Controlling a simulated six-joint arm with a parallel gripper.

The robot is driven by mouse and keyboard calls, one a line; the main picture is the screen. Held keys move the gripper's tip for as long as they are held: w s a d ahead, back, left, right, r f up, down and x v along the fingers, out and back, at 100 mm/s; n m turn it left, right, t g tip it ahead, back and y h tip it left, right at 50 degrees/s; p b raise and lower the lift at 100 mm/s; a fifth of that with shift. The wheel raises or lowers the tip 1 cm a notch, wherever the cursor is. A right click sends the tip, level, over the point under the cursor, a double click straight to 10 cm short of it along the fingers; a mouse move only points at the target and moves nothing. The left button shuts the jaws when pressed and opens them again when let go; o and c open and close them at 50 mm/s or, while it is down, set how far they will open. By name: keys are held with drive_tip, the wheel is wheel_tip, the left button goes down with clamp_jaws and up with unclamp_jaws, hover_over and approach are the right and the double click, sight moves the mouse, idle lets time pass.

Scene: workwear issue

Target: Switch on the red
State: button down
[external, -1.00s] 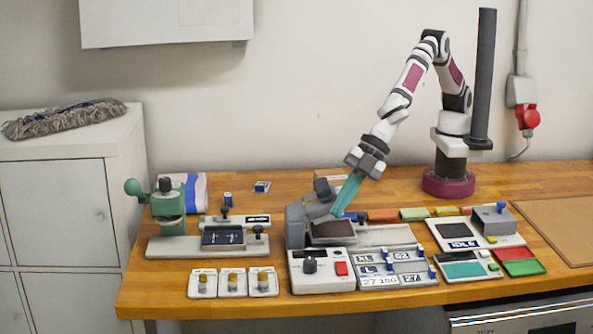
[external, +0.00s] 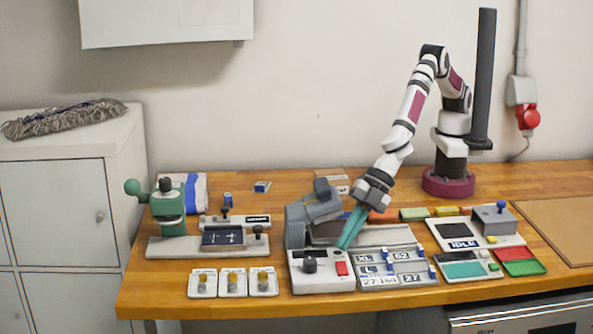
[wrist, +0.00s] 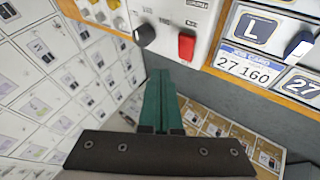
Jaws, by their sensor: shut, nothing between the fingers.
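The red switch (external: 342,268) is a small rocker on the front right of a white control box (external: 312,284). It also shows in the wrist view (wrist: 186,45), right of a dark round knob (wrist: 145,35). My gripper (external: 344,247) has teal fingers, shut and empty, pointing down at the back right of the box, just behind the red switch. In the wrist view the fingertips (wrist: 161,73) appear just below the knob and the switch. I cannot tell whether they touch the box. Whether the switch is on or off is not clear.
A grey press (external: 300,230) stands behind the box, left of my fingers. A rack of label plates (external: 405,280) is close on the right. Three small knob units (external: 233,283) stand left. A panel reading IDLE (external: 463,244) is farther right.

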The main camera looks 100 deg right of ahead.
sight(340, 265)
drive_tip(key=shift+d+f, duration=0.2)
drive_tip(key=shift+f, duration=1.45)
drive_tip(key=shift+f, duration=0.15)
idle(0.6)
drive_tip(key=shift+f, duration=0.3)
idle(0.3)
drive_tip(key=shift+d+f, duration=0.35)
drive_tip(key=shift+f, duration=0.35)
idle(0.5)
drive_tip(key=shift+s+r, duration=0.1)
drive_tip(key=shift+r, duration=0.45)
drive_tip(key=shift+r, duration=0.1)
